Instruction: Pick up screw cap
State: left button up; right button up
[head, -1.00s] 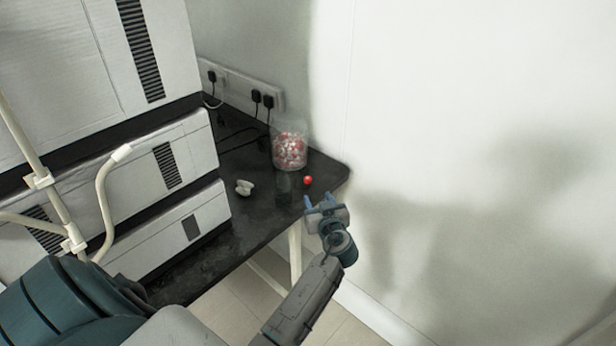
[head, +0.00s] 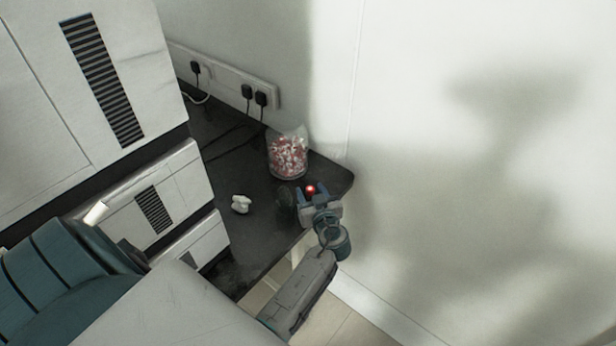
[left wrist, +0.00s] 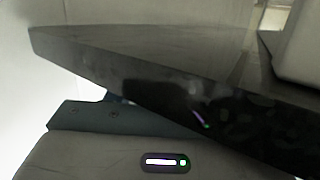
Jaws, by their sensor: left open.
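A small round red object (head: 311,189), which looks like the screw cap, is on the dark table (head: 240,165) near its right end. My left gripper (head: 312,189) is open, with its blue fingers on either side of the red cap in the head view. I cannot tell whether they touch it or are level with it. In the left wrist view, the dark table edge (left wrist: 150,85) crosses above my gripper's body; the cap does not show there. My right gripper is not in view.
A clear jar (head: 288,155) of red and white pieces stands just behind the cap. A small white object (head: 241,204) lies to the left. Large white machines (head: 165,195) fill the left side. Black plugs sit in a wall strip (head: 225,80). A white wall (head: 450,150) closes the right.

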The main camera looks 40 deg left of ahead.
pick_arm(q)
jog(key=shift+s+d+r, duration=0.25)
jog(key=shift+s+d, duration=0.05)
jog(key=shift+d, duration=0.15)
jog(key=shift+w+a+f, duration=0.1)
jog(key=shift+a+f, duration=0.05)
jog(key=shift+a, duration=0.05)
jog(key=c, duration=1)
jog(key=shift+d, duration=0.1)
grip_shut()
